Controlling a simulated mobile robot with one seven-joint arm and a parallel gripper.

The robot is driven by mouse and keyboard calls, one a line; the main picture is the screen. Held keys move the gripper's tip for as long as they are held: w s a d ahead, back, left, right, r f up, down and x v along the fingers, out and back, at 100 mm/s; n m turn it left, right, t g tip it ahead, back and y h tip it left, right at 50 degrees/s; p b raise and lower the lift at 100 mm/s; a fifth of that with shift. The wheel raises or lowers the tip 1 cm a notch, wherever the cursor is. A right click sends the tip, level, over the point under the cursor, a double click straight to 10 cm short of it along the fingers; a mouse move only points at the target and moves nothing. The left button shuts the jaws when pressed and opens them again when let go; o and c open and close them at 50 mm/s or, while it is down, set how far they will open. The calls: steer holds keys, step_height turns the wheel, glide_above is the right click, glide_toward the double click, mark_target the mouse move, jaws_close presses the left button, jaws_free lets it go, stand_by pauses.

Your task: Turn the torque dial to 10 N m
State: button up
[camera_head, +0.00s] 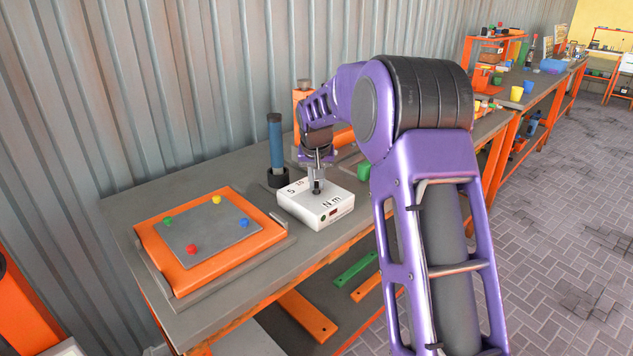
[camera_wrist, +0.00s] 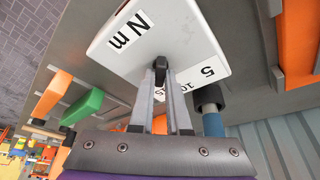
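The torque unit is a white box (camera_head: 318,207) on the grey workbench, labelled "N m" on top with 5 and 10 marks at its back edge. In the wrist view the box (camera_wrist: 190,45) shows 5, 10 and a partly covered mark behind the fingers. A small dark dial knob (camera_wrist: 161,64) stands on its top. My gripper (camera_head: 317,184) reaches down from above, and in the wrist view its fingers (camera_wrist: 160,75) come together at the knob and appear closed on it. The fingers partly hide the knob, so its exact pointing is unclear.
An orange tray (camera_head: 165,262) with a grey plate and coloured pegs lies left of the box. A blue-handled tool (camera_head: 275,140) stands in a dark holder close behind the box. Orange and green parts lie to the right, partly behind my arm. The bench's front edge is close.

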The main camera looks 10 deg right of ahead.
jaws_close()
steer(key=shift+r+n+p, duration=0.1)
steer(key=shift+n+p, duration=0.2)
steer(key=n+y+p, duration=0.1)
steer(key=n+p, duration=0.1)
steer(key=n, duration=0.1)
steer(key=shift+d+y+p, duration=0.15)
steer(key=shift+y+p, duration=0.15)
steer(key=shift+p, duration=0.05)
steer(key=n+p, duration=0.1)
steer(key=n, duration=0.1)
steer(key=n+y+p, duration=0.1)
steer(key=n, duration=0.2)
steer(key=shift+w+d+y+p, duration=0.1)
steer(key=shift+y+p, duration=0.2)
steer(key=shift+g, duration=0.3)
steer(key=o, duration=0.6)
jaws_free()
steer(key=shift+o, duration=0.2)
